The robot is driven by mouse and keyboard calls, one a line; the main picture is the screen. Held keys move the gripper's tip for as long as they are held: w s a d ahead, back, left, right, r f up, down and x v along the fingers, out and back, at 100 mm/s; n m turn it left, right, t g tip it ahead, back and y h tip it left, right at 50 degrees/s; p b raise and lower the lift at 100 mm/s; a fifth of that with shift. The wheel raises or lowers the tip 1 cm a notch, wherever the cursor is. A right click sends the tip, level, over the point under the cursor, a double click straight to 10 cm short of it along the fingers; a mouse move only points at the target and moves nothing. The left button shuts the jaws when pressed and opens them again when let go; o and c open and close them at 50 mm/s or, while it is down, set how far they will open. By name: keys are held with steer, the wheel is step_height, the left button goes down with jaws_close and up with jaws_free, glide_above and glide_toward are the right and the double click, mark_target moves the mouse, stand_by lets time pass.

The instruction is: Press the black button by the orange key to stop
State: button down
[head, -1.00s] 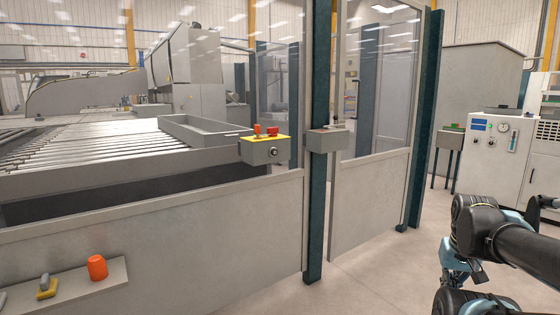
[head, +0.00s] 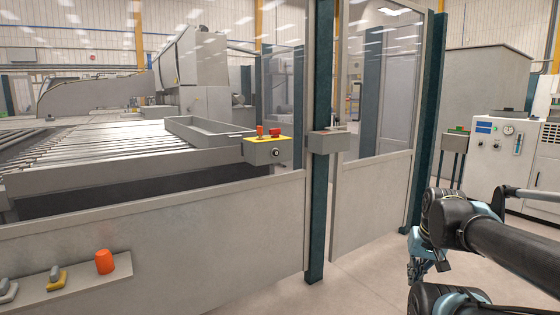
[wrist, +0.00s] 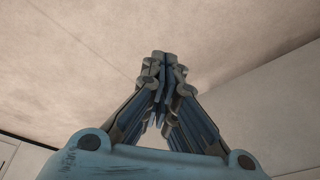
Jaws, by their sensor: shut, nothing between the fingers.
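A grey control box with a yellow top (head: 267,151) sits at the edge of the roller table, behind the low fence panel, in the head view. An upright orange piece (head: 260,131), possibly the orange key, and a red piece (head: 275,133) stand on its top. A small round black button or switch (head: 276,153) is on its front face. Further detail is too small to tell. My gripper (head: 415,278) hangs low at the right, well apart from the box. In the wrist view my gripper (wrist: 160,60) is shut and empty, with floor beyond it.
A fence panel (head: 170,235) and a dark post (head: 320,200) stand between me and the roller table. A grey box (head: 328,141) is on the post. A ledge at lower left holds an orange cylinder (head: 104,261). A white cabinet (head: 500,150) stands right. Floor before the gate is clear.

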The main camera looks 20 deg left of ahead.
mark_target(277, 156)
steer(key=w+a+r+m+t+y, duration=0.3)
steer(key=w+a+r+m, duration=0.3)
steer(key=a, duration=0.7)
steer(key=w+a+r+m+t+y, duration=0.3)
steer(key=w+a+r+m+y, duration=0.2)
steer(key=w+a+m, duration=0.6)
steer(key=w+a+r+m+t+y, duration=0.3)
steer(key=w+a+r+m, duration=0.5)
steer(key=w+a, duration=0.6)
steer(key=shift+a+r+m+y, duration=0.4)
steer(key=shift+a+r+y, duration=0.3)
steer(key=shift+y, duration=0.2)
steer(key=x, duration=1.4)
steer(key=shift+s, duration=0.1)
steer(key=shift+a, duration=0.1)
